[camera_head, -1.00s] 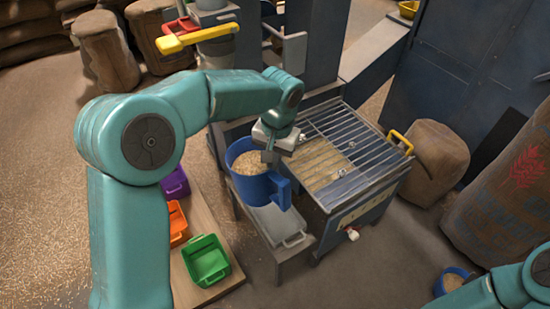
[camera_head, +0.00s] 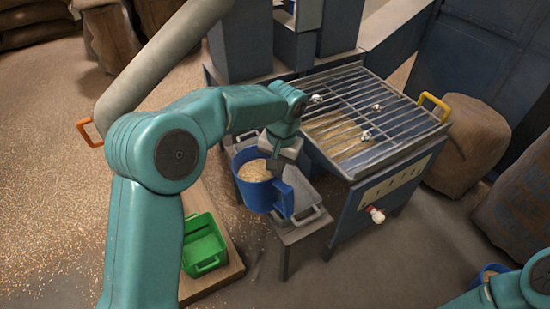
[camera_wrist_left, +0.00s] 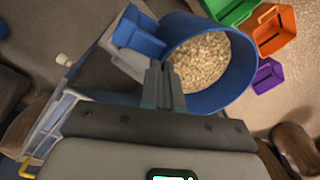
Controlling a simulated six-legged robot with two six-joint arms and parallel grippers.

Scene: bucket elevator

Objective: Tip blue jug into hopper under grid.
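The blue jug (camera_head: 256,193) is upright and filled with pale grain. It also shows in the left wrist view (camera_wrist_left: 235,85), with its handle (camera_wrist_left: 138,30) on the left side. My left gripper (camera_head: 277,166) is at the jug's rim beside the handle, its fingers close together against the jug wall in the left wrist view (camera_wrist_left: 163,88). The jug is over or beside a low grey stand; I cannot tell whether it touches it. The metal grid (camera_head: 378,112) lies flat over the hopper (camera_head: 352,165), right of the jug, with grain visible beneath the bars. My right gripper is out of frame.
A green bin (camera_head: 203,245) sits on a wooden board at lower left. A yellow handle (camera_head: 434,101) stands at the grid's right edge. Sacks (camera_head: 467,145) stand at right. A grey pipe (camera_head: 165,62) crosses the upper left. A blue bucket (camera_head: 490,272) is at lower right.

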